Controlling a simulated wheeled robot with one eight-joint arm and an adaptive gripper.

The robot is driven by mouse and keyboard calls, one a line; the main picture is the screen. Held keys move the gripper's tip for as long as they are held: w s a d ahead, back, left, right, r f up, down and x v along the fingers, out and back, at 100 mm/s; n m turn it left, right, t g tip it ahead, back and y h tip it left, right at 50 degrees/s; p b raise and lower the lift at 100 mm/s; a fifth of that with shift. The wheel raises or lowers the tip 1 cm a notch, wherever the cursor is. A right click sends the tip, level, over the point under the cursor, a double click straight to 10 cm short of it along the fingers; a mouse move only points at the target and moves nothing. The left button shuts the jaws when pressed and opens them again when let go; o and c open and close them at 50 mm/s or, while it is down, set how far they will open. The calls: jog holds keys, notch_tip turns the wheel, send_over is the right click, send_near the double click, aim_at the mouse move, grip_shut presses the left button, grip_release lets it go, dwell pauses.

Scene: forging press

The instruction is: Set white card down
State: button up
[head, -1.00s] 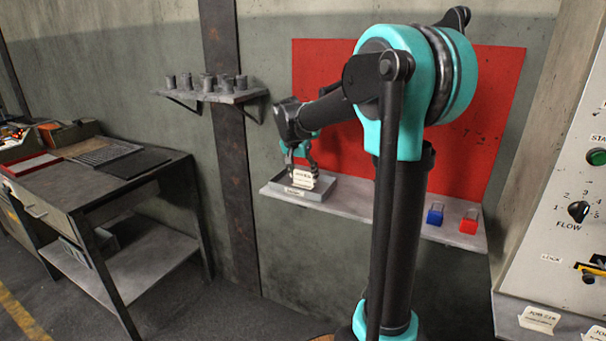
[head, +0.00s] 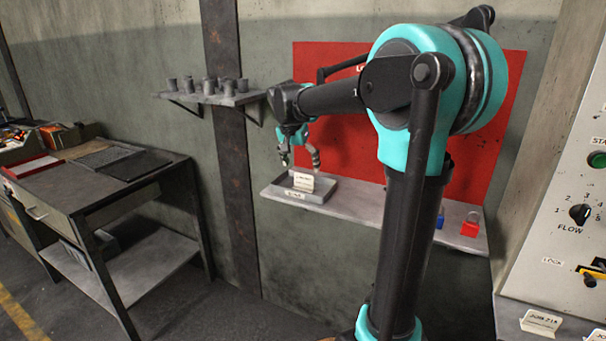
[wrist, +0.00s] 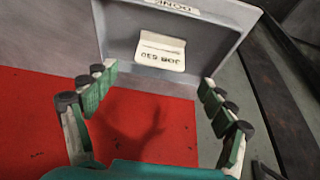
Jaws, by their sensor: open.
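The white card (head: 302,182), marked JOB 530, rests in the shallow grey tray (head: 317,199) on the wall shelf. In the wrist view the card (wrist: 162,52) reads upside down and lies near the tray's DONE label. My gripper (head: 300,159) is just above and behind the card, fingers spread wide. In the wrist view my gripper (wrist: 155,97) shows a clear gap between its fingers, with nothing between them, and the card is beyond the fingertips, apart from them.
The shelf (head: 355,213) also holds a red padlock (head: 470,227) and a blue padlock (head: 439,220), partly hidden by my arm. A red board (head: 350,160) is behind the shelf. A smaller shelf (head: 212,98) with several dark cylinders is up left. A workbench (head: 85,185) stands at left.

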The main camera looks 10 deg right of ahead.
jog(key=v, duration=0.6)
jog(key=shift+r, duration=0.1)
